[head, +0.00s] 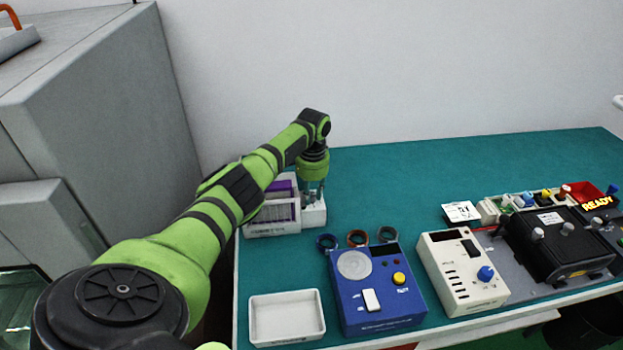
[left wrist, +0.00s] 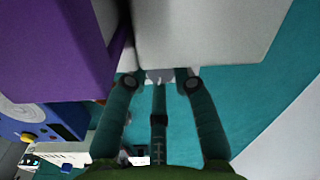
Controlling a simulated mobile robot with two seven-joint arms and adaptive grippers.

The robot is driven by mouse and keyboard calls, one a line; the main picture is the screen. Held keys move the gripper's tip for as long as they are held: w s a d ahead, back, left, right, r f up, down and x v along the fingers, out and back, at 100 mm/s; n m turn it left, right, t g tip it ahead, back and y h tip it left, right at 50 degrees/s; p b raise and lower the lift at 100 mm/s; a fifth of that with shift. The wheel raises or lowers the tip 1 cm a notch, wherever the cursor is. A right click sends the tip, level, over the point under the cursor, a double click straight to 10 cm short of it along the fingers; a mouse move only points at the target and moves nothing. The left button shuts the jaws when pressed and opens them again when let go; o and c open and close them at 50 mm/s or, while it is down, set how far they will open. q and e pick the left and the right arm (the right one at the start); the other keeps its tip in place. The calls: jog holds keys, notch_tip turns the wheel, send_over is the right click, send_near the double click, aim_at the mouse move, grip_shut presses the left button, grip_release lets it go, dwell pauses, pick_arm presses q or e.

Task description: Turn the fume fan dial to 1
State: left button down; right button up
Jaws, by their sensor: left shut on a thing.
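My left gripper (head: 314,190) reaches down at the back left of the green bench, over a small white box (head: 316,216). The gripper is shut on this knob, which looks like the fume fan dial. The knob's marks and pointer cannot be read, and the gripper hides it in the head view. My right gripper is not in view.
A white holder (head: 272,226) with purple items stands just left of the box. In front are several rings, a blue device (head: 350,315), a white tray (head: 287,318) and a cream meter (head: 462,290). A black unit (head: 560,262) stands at right. The bench's back middle is clear.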

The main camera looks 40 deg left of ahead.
pick_arm(q)
jog(key=shift+s+f+m, duration=0.15)
jog(key=shift+m, duration=1.45)
jog(key=c, duration=1.3)
grip_release()
jog(key=shift+p, duration=0.3)
jog(key=shift+r, duration=0.3)
notch_tip(320, 180, up, 11)
jog(key=shift+d+r, duration=0.15)
jog(key=shift+r, duration=0.05)
